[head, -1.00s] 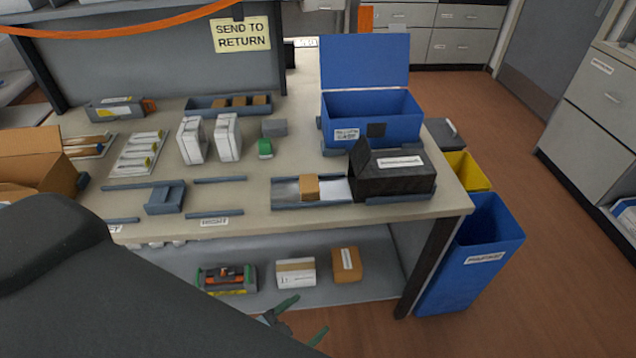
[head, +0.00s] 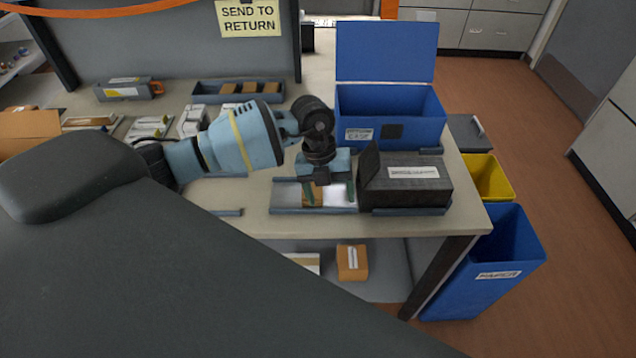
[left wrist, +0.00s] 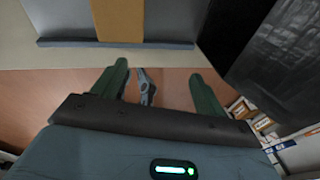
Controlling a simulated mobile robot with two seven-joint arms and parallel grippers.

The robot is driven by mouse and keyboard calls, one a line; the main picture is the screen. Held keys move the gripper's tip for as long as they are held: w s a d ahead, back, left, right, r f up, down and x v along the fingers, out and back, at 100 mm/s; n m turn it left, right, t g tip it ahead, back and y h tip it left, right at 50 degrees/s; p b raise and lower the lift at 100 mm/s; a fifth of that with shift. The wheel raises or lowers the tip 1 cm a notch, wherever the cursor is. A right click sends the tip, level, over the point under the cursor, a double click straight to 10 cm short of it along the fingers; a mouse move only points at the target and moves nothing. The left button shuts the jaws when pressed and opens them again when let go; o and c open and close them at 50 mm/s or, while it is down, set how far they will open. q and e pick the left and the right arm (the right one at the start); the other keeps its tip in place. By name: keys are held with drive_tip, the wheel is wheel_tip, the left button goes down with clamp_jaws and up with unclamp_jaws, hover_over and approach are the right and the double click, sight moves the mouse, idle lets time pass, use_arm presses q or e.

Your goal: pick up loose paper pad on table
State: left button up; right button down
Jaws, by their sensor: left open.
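The brown block that looks like the paper pad (head: 319,196) sits on a pale tray (head: 284,194) near the table's front edge, partly hidden by my left gripper. My left gripper (head: 330,194) points down over the tray, open, its green fingers apart. In the left wrist view the pad (left wrist: 118,18) is at the top, left of centre, beyond the fingertips of the gripper (left wrist: 158,70). Nothing is seen held between the fingers. My right gripper is not in view.
A black box (head: 405,190) stands close on the right of the tray. A blue open-lidded bin (head: 385,110) is behind it. Blue and yellow bins (head: 490,255) (head: 487,178) stand beside the table on the right. A brown box (head: 352,262) is on the lower shelf.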

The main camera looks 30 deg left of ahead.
use_arm(q)
drive_tip(key=w+a+r+y, duration=0.1)
drive_tip(key=a, duration=0.1)
drive_tip(key=w+a+r+n+y, duration=0.1)
drive_tip(key=a, duration=0.1)
drive_tip(key=w+a+r+y, duration=0.1)
drive_tip(key=a, duration=0.1)
drive_tip(key=shift+w+a+t, duration=0.1)
drive_tip(key=shift+a+t, duration=0.2)
drive_tip(key=shift+a, duration=0.1)
drive_tip(key=shift+s+d+f, duration=0.1)
drive_tip(key=shift+f, duration=1.85)
drive_tip(key=shift+s+d+f, duration=0.1)
drive_tip(key=shift+f, duration=1.8)
drive_tip(key=shift+c, duration=0.4)
drive_tip(key=c, duration=1)
